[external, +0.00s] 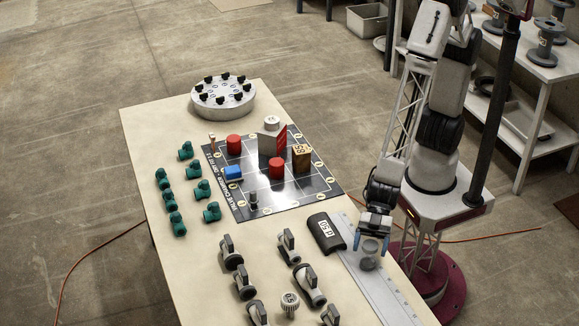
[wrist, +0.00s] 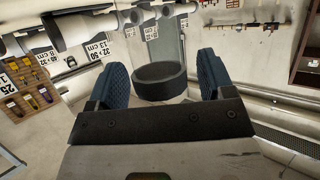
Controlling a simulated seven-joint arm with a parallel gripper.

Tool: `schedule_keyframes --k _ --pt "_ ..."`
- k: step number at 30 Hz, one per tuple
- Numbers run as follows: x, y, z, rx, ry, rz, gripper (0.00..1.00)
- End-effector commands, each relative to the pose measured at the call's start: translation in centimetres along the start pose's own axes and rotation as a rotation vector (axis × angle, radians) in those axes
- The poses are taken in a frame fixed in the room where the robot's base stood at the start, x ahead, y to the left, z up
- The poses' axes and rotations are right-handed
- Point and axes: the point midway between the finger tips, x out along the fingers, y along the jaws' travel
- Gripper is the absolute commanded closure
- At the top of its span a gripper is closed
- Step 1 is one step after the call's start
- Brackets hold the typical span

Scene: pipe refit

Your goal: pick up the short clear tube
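The short clear tube (external: 370,248) stands upright near the table's right edge, on or beside a long pale grey strip. Its lower end has a dark grey ring (external: 368,264). In the wrist view the clear wall (wrist: 168,42) and the dark ring (wrist: 160,88) show between the fingers. My gripper (external: 371,242) points down over the tube, with one blue fingertip on each side. In the wrist view my gripper (wrist: 163,80) is open, with a gap to the ring at the right finger. Contact at the left finger is hard to tell.
A black curved piece with a white label (external: 326,232) lies just left of my gripper. Grey valves (external: 287,246) and a knob (external: 290,301) stand at the front left. A dark grid board (external: 250,195) holds coloured blocks. Green fittings (external: 202,189) and a round grey manifold (external: 223,97) are farther off.

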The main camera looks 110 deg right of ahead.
Motion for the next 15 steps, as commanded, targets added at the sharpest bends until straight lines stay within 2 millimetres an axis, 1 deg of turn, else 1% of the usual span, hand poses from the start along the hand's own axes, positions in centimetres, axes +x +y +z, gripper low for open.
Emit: schedule_keyframes --k 1,9,15 --pt "0.00 0.00 0.00 0.000 0.000 0.000 0.33" --pt "0.00 0.00 0.00 0.000 0.000 0.000 0.74" --pt "0.00 0.00 -0.01 0.000 0.000 0.000 0.75"
